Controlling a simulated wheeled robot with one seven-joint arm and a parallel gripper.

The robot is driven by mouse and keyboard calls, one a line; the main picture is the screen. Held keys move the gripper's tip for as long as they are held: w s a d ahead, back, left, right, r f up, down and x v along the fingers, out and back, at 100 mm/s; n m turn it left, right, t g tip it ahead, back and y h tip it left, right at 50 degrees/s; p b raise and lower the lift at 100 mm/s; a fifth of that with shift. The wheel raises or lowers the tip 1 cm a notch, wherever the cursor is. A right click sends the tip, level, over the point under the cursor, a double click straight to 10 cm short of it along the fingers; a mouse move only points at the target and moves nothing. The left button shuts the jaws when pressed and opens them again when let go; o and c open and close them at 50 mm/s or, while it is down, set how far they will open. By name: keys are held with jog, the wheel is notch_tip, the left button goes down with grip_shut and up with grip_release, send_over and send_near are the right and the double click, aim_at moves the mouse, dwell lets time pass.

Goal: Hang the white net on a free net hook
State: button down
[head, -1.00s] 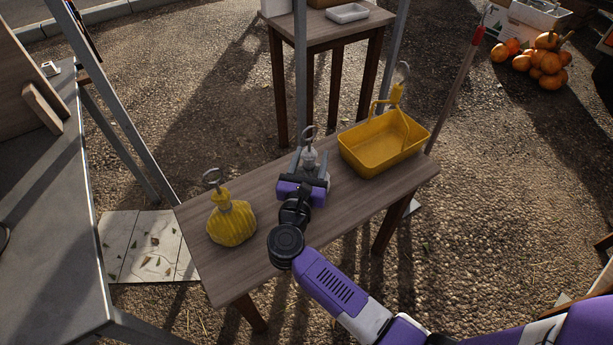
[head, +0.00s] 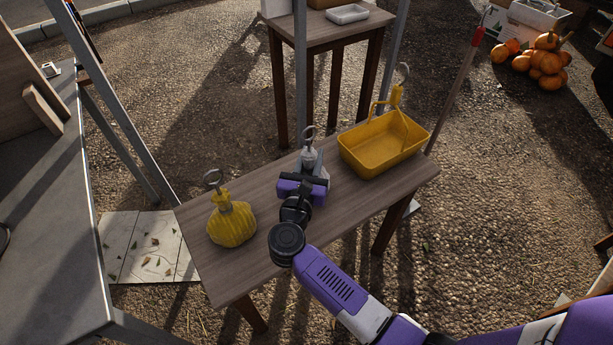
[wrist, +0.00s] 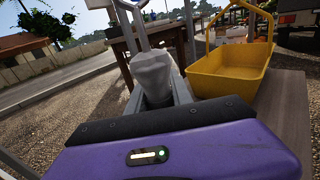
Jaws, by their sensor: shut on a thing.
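The white net (head: 309,155) is upright at the middle of the wooden table (head: 352,206), with a metal ring on its top; its lower part is hidden by my gripper. My gripper (head: 312,170) is shut on it, and in the wrist view the pale net (wrist: 153,76) stands between the fingers. I cannot tell whether its base touches the table. A yellow net (head: 232,222) with a ring stands at the table's left end. I cannot make out a free net hook in either view.
A yellow basket (head: 371,167) with a raised handle sits at the table's right end, just right of my gripper; it also shows in the wrist view (wrist: 232,80). A metal post (head: 300,75) rises behind the table. A grey counter (head: 45,225) is at the left.

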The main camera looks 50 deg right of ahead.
aim_at(309, 148)
jog(key=shift+r+p, duration=2.15)
jog(key=shift+r, duration=0.85)
jog(key=shift+a+f, duration=0.1)
